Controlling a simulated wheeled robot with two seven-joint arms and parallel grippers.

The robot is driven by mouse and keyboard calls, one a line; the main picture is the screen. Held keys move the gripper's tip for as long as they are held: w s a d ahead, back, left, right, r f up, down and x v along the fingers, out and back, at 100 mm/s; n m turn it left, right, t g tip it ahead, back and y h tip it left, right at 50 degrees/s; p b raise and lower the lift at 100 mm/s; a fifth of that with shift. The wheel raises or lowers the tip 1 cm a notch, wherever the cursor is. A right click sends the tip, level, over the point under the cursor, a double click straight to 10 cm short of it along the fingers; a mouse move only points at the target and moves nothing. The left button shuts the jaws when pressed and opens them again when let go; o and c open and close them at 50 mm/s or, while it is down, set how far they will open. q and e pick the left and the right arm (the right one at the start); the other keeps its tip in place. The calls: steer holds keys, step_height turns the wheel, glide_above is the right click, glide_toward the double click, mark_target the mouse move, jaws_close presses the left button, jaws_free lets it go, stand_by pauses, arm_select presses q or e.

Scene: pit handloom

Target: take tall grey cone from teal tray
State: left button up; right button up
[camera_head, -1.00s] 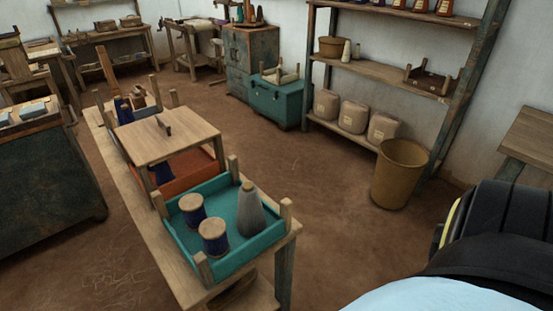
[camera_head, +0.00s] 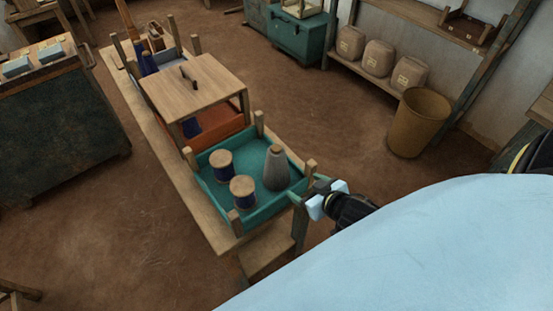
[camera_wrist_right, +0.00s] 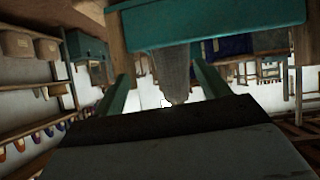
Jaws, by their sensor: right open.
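The tall grey cone (camera_head: 276,168) stands upright in the right part of the teal tray (camera_head: 261,217), beside two dark blue spools with wooden tops, (camera_head: 221,167) and (camera_head: 243,193). My right gripper (camera_head: 308,194) is open just outside the tray's right corner, apart from the cone. In the right wrist view the picture is upside down; the grey cone (camera_wrist_right: 174,72) shows between the two open fingers, with the teal tray wall (camera_wrist_right: 215,22) partly covering its lower part. My left gripper is not in view.
Wooden corner posts (camera_head: 310,168) rise from the tray. The tray stands at the end of a long wooden bench (camera_head: 182,190). Behind it are a small wooden table (camera_head: 215,88) and an orange tray (camera_head: 215,138). A tan bin (camera_head: 418,125) stands on the floor at the right.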

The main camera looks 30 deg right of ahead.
steer(key=t, duration=0.2)
glide_toward(280, 154)
steer(key=shift+y, duration=0.4)
steer(key=x, duration=0.8)
steer(key=shift+w+d+p, duration=0.2)
steer(key=shift+d+p, duration=0.1)
steer(key=shift+p, duration=0.05)
steer(key=shift+f+x, duration=0.15)
steer(key=shift+x, duration=1.3)
steer(key=shift+f+x, duration=0.2)
steer(key=shift+x, duration=1.3)
steer(key=shift+s, duration=0.15)
steer(key=c, duration=1.4)
steer(key=shift+c, duration=0.4)
steer(key=shift+r, duration=0.15)
